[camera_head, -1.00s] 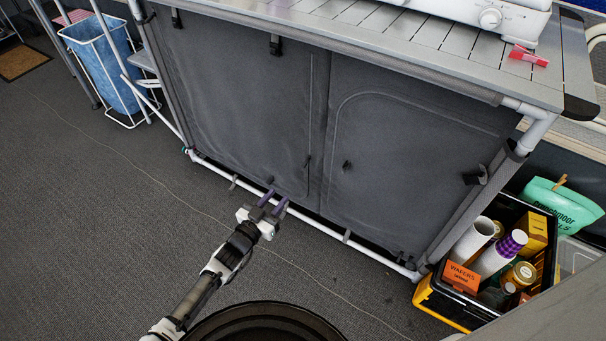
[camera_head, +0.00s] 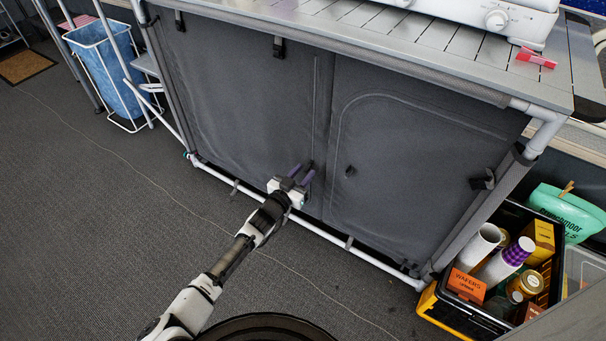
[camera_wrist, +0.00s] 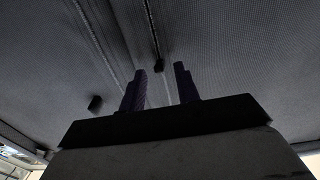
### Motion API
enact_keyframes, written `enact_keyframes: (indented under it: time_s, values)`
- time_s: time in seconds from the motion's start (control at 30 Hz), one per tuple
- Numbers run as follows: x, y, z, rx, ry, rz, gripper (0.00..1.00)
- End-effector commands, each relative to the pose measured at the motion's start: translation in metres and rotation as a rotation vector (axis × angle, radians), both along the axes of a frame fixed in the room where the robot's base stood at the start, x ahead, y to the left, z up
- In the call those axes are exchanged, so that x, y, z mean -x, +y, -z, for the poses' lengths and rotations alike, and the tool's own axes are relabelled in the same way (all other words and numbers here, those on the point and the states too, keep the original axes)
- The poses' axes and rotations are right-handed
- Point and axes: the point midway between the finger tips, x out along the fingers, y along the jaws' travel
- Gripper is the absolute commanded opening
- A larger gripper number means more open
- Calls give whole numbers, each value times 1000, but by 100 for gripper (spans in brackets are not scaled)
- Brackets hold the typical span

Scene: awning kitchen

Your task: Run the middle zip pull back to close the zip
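The grey fabric cabinet front (camera_head: 250,110) has a vertical middle zip (camera_head: 316,100) between its two panels. A small dark zip pull on that line (camera_wrist: 157,63) shows in the wrist view, framed between my fingertips; I cannot tell if they touch it. In the head view it is largely lost against the fingers. My gripper (camera_head: 303,170) is at the lower middle of the front, its purple fingers pointing at the fabric. The wrist view shows the fingers (camera_wrist: 160,72) apart, with a gap between them. A second dark pull (camera_head: 350,171) sits on the right panel, clear of my gripper.
A white tube frame (camera_head: 330,234) runs along the cabinet's foot. A black and yellow crate (camera_head: 445,313) with jars and packets stands at the right. A blue bin (camera_head: 103,65) stands at the left. A red clip (camera_head: 537,58) lies on the slatted top. The floor in front is clear.

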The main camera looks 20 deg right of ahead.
Motion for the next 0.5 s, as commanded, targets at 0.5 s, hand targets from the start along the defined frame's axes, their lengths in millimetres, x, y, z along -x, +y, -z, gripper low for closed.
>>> enact_keyframes:
  time_s: [0.5]
  values:
    - [-2,-3,0,0,0,0,14]
